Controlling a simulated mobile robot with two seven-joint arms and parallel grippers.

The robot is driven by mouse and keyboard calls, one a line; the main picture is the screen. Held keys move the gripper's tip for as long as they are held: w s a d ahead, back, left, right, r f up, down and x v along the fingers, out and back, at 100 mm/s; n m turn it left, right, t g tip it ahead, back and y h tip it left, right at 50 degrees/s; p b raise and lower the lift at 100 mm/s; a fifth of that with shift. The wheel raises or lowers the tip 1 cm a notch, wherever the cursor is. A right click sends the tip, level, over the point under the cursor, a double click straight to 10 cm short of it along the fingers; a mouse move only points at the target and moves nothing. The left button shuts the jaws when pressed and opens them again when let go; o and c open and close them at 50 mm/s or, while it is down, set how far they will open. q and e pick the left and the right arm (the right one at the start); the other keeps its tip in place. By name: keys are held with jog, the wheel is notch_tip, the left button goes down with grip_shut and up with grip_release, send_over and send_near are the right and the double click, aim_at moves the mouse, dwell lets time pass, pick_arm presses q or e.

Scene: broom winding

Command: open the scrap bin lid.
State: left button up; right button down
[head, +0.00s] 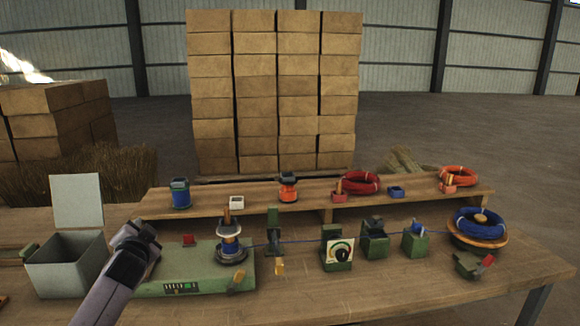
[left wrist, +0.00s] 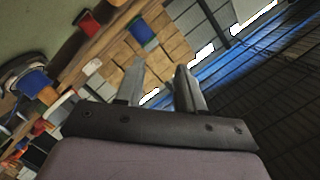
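The scrap bin (head: 65,268) is a grey-green box at the left of the bench, with its open top showing. Its lid (head: 77,201) is a pale square panel standing upright at the bin's back edge. My left gripper (head: 138,238) is just right of the bin, in front of the green machine's left end, and apart from the lid. In the left wrist view its two fingers (left wrist: 158,82) are spread with nothing between them; neither bin nor lid can be made out there. My right gripper is in neither view.
A green winding machine (head: 195,282) with a spool stands right of the bin. A raised shelf (head: 330,204) with spools and wire coils runs behind. A blue wire crosses several green devices to a blue coil (head: 478,222).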

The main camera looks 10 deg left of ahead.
pick_arm(q)
jog(key=w+d+r+n+t+h, duration=0.2)
jog(key=d+r+t+h, duration=0.1)
jog(key=d+h, duration=0.25)
jog(key=s+d+f+g+h+b, duration=0.1)
jog(key=s+d+f+g, duration=0.1)
jog(key=s+d+f, duration=0.55)
jog(key=s+d+f+g+h+b, duration=0.1)
jog(key=s+d+f, duration=0.2)
jog(key=s+f, duration=0.85)
jog(key=s+d+f+g+h, duration=0.1)
jog(key=s+d+f+g, duration=0.1)
jog(key=s+f, duration=0.4)
jog(key=s+d+f+g, duration=0.1)
jog(key=s+d+f, duration=0.4)
jog(key=s, duration=0.8)
notch_tip(320, 180, down, 2)
jog(key=shift+d+f+n+g+h+b, duration=0.15)
jog(key=shift+f+n+g+h+b, duration=0.1)
jog(key=shift+n+g+h+b, duration=0.15)
